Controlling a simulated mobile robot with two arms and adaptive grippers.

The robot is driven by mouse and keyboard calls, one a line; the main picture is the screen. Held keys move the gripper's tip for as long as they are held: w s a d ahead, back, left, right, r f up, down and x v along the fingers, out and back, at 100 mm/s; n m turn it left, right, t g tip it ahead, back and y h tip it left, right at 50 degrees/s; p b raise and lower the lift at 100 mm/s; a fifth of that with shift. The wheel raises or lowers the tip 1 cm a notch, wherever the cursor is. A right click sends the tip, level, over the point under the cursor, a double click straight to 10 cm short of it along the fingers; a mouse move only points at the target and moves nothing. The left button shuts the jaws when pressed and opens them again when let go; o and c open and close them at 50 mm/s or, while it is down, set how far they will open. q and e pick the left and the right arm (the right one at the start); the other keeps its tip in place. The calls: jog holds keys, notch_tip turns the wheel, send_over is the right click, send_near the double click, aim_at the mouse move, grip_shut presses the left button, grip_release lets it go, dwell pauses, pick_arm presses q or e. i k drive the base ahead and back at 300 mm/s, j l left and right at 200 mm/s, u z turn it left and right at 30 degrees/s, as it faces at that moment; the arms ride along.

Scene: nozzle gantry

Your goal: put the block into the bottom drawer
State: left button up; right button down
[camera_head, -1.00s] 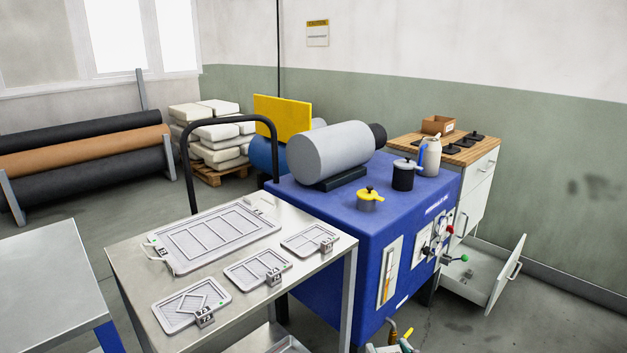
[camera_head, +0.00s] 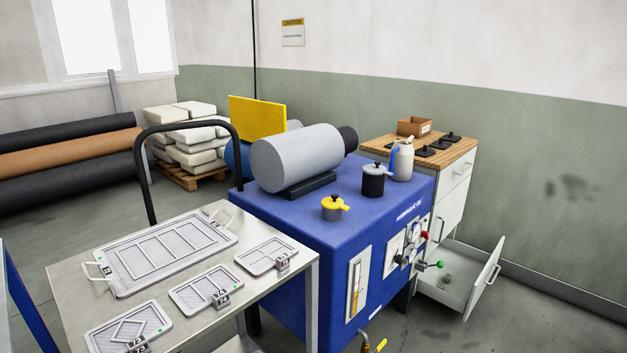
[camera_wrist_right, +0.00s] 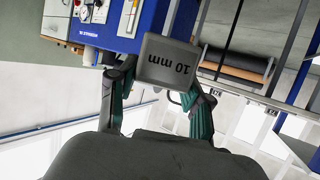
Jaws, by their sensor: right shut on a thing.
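My right gripper (camera_wrist_right: 160,82) is shut on a grey block (camera_wrist_right: 168,62) marked "10 mm", held between its two fingers in the right wrist view. Neither the block nor my right gripper shows in the head view. The bottom drawer (camera_head: 484,284) is pulled open from the white cabinet (camera_head: 451,210) at the right of the head view. A small grey shape lies inside the drawer, too small to name. My left gripper is in neither view.
A steel table (camera_head: 72,292) with metal plates is at front left. The floor right of the drawer is clear.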

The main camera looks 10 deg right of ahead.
aim_at(461, 261)
jog(key=i+l+u, duration=0.3)
jog(key=i+l, duration=0.15)
jog(key=l, duration=1.4)
jog(key=i+l+u, duration=0.3)
jog(key=l, duration=1.6)
jog(key=l+u, duration=0.3)
jog(key=l, duration=1.6)
jog(key=i+l, duration=0.1)
jog(key=l, duration=0.65)
jog(key=l+u, duration=0.15)
jog(key=l, duration=0.65)
jog(key=i, duration=0.05)
